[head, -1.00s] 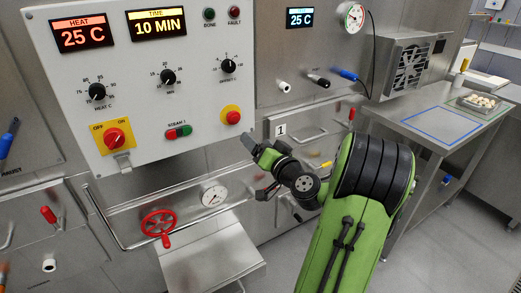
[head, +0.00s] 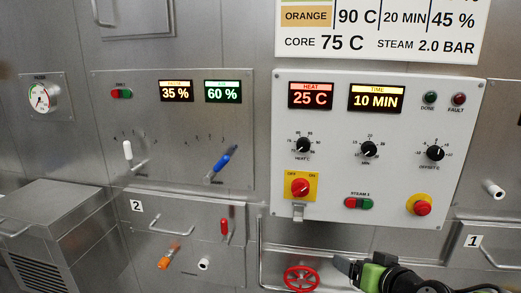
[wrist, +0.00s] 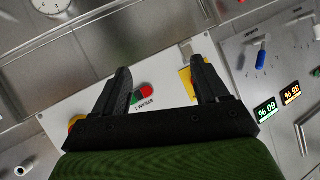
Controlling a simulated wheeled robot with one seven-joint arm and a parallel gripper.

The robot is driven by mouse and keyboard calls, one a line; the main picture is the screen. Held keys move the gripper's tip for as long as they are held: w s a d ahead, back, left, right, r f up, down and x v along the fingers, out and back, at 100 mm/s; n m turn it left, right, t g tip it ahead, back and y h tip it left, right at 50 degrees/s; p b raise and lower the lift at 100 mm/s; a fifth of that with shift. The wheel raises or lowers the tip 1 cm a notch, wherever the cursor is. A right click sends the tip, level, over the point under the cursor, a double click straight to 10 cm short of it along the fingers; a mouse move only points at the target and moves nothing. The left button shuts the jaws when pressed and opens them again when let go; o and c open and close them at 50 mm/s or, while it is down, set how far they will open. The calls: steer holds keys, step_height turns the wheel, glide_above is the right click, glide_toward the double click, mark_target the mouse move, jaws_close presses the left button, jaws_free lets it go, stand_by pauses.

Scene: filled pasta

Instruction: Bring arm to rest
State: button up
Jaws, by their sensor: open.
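My gripper (head: 352,268) shows at the bottom of the head view, with part of my green and black arm behind it. It is in front of the steel wall below the white control panel (head: 335,215). In the wrist view my gripper (wrist: 160,75) has its two black fingers wide apart with nothing between them. Beyond the fingers the same panel shows, with its red and green steam button (wrist: 141,97). Most of my arm is outside the head view.
A red handwheel (head: 301,279) and a steel rail (head: 262,262) are close left of my gripper. The panel carries a red switch (head: 299,188) on yellow and a red button (head: 422,208). A vented steel box (head: 60,235) stands at far left.

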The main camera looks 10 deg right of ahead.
steer(key=s+a+n+g, duration=0.2)
steer(key=s+a, duration=0.1)
steer(key=a, duration=0.4)
steer(key=s+a+g+h, duration=0.1)
steer(key=s+a+g, duration=0.1)
steer(key=s, duration=0.7)
steer(key=s+a+g+h, duration=0.1)
steer(key=s+a+g, duration=0.15)
steer(key=s, duration=0.75)
step_height(320, 180, up, 14)
steer(key=p, duration=1.4)
steer(key=shift+d, duration=0.35)
steer(key=shift+f, duration=0.1)
